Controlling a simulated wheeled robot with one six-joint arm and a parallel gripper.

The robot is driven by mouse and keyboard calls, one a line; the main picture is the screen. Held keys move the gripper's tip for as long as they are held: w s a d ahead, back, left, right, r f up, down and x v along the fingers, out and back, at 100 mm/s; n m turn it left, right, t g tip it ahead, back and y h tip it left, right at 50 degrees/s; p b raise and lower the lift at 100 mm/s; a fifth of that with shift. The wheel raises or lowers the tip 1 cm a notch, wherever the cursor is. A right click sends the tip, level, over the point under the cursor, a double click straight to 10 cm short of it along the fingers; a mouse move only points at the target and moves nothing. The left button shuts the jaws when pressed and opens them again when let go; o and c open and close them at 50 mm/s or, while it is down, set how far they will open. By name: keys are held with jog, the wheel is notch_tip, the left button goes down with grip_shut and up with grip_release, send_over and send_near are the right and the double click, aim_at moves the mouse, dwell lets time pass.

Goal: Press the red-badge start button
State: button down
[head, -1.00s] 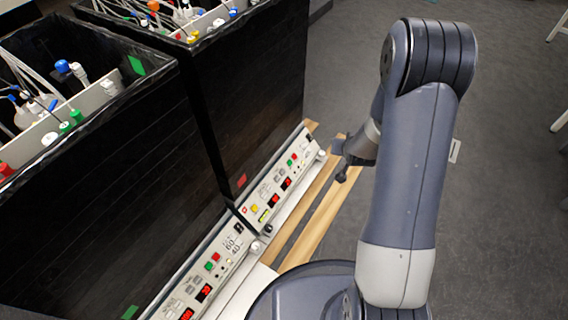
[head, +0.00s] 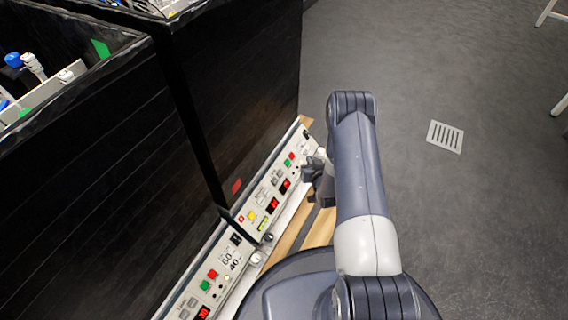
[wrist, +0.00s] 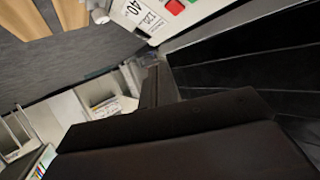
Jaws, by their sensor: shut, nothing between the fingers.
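A red badge (head: 237,186) is on the black wall of the far shaker (head: 240,90). Below it runs that shaker's pale control panel (head: 262,203), with red displays, a yellow button (head: 252,216), and a small green button (head: 287,163) beside a red one (head: 291,156). My gripper (head: 308,168) is shut and empty, close to the panel's far end, just right of these buttons; I cannot tell whether it touches. In the wrist view, my gripper (wrist: 150,88) is dark and a panel's red button (wrist: 175,6) and green button (wrist: 192,1) show at the top edge.
The near shaker (head: 100,170) has a green badge (head: 100,47) and its own panel (head: 195,293) with a green button (head: 204,285) and red button (head: 212,274). Wooden slats (head: 290,235) lie below the far panel.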

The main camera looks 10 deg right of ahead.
aim_at(287, 163)
jog(key=shift+a+f, duration=0.1)
jog(key=shift+f, duration=0.05)
jog(key=shift+w+a+f+b, duration=0.5)
jog(key=shift+w+a+f, duration=0.15)
jog(key=shift+a+f, duration=0.25)
jog(key=shift+w+a+f+b, duration=0.45)
jog(key=shift+w+a+f, duration=0.2)
jog(key=shift+a+f, duration=0.3)
jog(key=shift+w+a+f+b, duration=0.5)
jog(key=shift+w+a+f, duration=0.2)
jog(key=shift+f, duration=0.35)
jog(key=shift+a+f, duration=0.1)
jog(key=shift+a, duration=0.05)
jog(key=shift+w+a+f, duration=0.1)
jog(key=shift+a+f, duration=0.05)
jog(key=shift+f, duration=0.05)
